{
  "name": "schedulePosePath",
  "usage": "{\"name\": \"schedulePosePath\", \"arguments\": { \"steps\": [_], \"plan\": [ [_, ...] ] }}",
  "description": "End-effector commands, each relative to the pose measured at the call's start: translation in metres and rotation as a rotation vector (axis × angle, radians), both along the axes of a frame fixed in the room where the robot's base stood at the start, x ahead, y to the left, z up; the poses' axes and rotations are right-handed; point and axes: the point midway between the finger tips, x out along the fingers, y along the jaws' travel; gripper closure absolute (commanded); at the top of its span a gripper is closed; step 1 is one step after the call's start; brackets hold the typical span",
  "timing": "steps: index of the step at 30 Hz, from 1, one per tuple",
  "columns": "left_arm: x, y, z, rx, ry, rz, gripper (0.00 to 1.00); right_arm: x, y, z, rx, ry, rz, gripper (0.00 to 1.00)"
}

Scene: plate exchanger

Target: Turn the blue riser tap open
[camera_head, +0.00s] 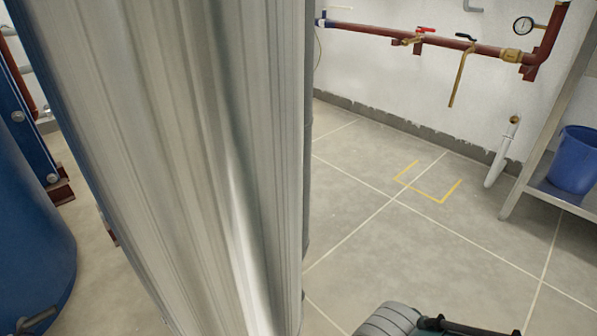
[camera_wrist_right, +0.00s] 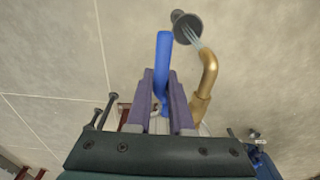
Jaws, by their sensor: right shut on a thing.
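The blue tap lever (camera_wrist_right: 164,55) stands between the two purple fingers of my right gripper (camera_wrist_right: 163,88) in the right wrist view. The gripper is shut on it, and the lever's end sticks out past the fingertips. The tap's body and the lower part of the lever are mostly hidden by the fingers. A curved brass spout (camera_wrist_right: 208,75) is just right of the gripper. Thin pale streaks, like running water, go from its mouth towards a round grey piece (camera_wrist_right: 187,28). The blue tap does not show in the head view, and neither gripper is visible there.
A tall ribbed metal plate stack (camera_head: 200,150) blocks much of the head view. A red-brown pipe (camera_head: 465,45) with a red-handled valve (camera_head: 425,29) and a black-handled one (camera_head: 466,37) runs along the back wall. A blue bucket (camera_head: 573,160) stands on a shelf. The middle floor is clear.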

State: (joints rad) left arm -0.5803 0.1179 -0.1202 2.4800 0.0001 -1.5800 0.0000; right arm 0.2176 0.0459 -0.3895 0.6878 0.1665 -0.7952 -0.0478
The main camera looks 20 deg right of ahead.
Motion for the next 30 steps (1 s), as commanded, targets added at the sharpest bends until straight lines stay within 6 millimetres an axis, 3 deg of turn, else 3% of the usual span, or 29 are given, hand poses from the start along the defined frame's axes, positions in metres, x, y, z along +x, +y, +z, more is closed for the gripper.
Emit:
{"name": "schedulePosePath", "arguments": {
  "steps": [23, 24, 30],
  "plan": [
    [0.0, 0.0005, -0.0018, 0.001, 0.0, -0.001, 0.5, -0.0005, -0.0002, 0.0034, -0.031, 0.096, 0.0, 1.0],
    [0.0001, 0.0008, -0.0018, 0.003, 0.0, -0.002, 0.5, -0.0005, -0.0002, 0.0033, -0.032, 0.097, 0.0, 0.77],
    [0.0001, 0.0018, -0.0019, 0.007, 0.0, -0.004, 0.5, -0.0004, -0.0001, 0.0032, -0.031, 0.095, 0.0, 0.54]
  ]
}}
